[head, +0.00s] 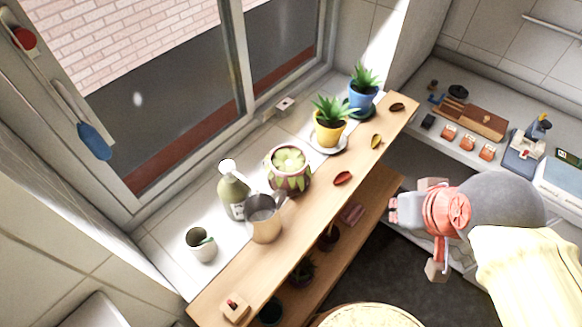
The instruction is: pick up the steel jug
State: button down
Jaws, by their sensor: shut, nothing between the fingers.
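The steel jug (265,222) stands upright on the long wooden shelf by the window, with its open top showing. It is close to a green bottle (233,196) and a patterned pot (289,172). My gripper (393,208) is to the right of the shelf, well apart from the jug, pointing left. It is shut and empty. Nothing hides the jug's front.
A white cup (201,246) stands left of the jug. Yellow (329,132) and blue (362,97) plant pots stand farther back. Small leaf-shaped pieces (343,178) lie along the shelf. A lower shelf (335,258) holds pots.

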aim_at(267, 232)
jog(key=u, duration=1.35)
jog(key=l+u, duration=0.3)
jog(key=l, duration=0.85)
jog(key=l+u, duration=0.3)
jog(key=l, duration=0.9)
